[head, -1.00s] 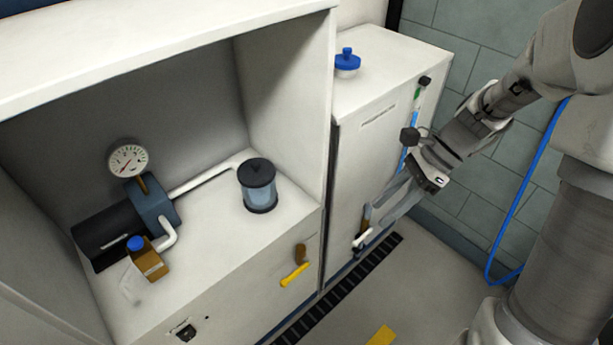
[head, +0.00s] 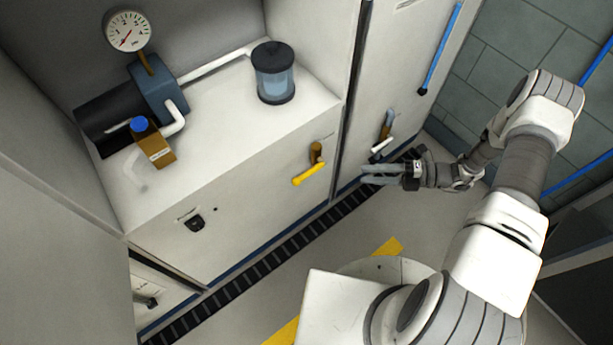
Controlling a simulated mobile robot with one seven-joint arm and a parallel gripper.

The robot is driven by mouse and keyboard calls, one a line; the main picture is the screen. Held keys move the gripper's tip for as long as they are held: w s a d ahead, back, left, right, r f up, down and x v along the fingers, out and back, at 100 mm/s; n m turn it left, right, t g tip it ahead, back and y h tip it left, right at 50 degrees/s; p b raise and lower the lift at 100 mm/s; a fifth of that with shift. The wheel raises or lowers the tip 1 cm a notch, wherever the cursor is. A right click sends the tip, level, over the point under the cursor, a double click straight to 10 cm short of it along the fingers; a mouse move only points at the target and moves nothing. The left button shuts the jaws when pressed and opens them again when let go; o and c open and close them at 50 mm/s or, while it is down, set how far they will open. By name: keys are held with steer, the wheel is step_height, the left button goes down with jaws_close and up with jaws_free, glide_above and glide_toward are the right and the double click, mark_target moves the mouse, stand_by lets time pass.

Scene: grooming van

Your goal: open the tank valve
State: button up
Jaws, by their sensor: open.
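The small labels by the valves are too small to read, so I cannot tell which is named as the tank valve. My gripper (head: 368,174) is open and empty. Its fingers point left, just below the white lever in the picture and right of the yellow one. I see no contact with either lever.
A pump (head: 158,95) with a gauge (head: 128,31) and a clear canister (head: 274,75) stand in the open bay. A dark floor grate (head: 262,262) runs along the cabinets. A tiled wall (head: 497,60) closes the right.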

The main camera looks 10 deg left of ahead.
steer(key=f, duration=0.1)
steer(key=b, duration=0.2)
glide_toward(307, 174)
steer(key=shift+m, duration=0.4)
steer(key=a, duration=0.3)
steer(key=a+f, duration=0.1)
steer(key=a, duration=0.2)
steer(key=s+a+f, duration=0.1)
steer(key=a, duration=0.3)
steer(key=shift+f, duration=0.15)
jaws_close()
stand_by(0.5)
